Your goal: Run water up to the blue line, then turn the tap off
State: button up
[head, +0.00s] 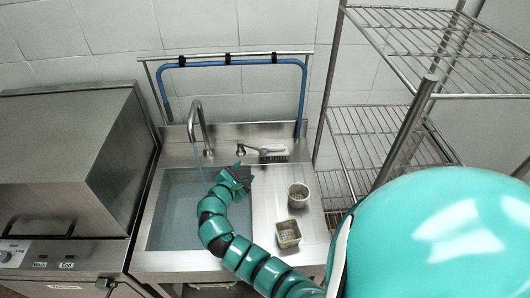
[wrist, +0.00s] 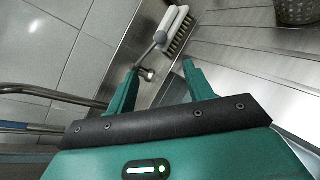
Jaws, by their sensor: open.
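The sink basin (head: 150,222) holds bluish water (head: 185,215). The curved tap spout (head: 199,122) stands behind it, and a thin pale blue stream (head: 199,165) falls from it. The tap's lever (head: 241,149) is on the back ledge, right of the spout; its rod and rounded knob (wrist: 160,38) show in the wrist view beyond my fingers. My gripper (head: 241,175) is open in front of the lever, with the small metal lever base between its fingertips (wrist: 162,68) in the wrist picture. Nothing is held. I cannot make out the blue line in the basin.
A white brush (head: 273,154) with dark bristles lies right beside the lever. Two perforated baskets stand on the drainboard, a round one (head: 299,195) and a square one (head: 287,234). A steel machine (head: 70,160) is left, a wire shelf (head: 375,130) right. A blue pipe (head: 235,63) runs behind.

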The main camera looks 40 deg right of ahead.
jog(key=d, duration=0.1)
jog(key=p, duration=0.4)
send_near(263, 153)
jog(key=x, duration=0.3)
jog(key=shift+w+d+f, duration=0.1)
jog(key=shift+w+d, duration=0.15)
jog(key=shift+w, duration=0.1)
jog(key=shift+b+x, duration=0.4)
jog(key=shift+x, duration=2.7)
jog(key=shift+c, duration=0.4)
jog(key=shift+s, duration=0.1)
grip_shut()
jog(key=shift+a, duration=0.1)
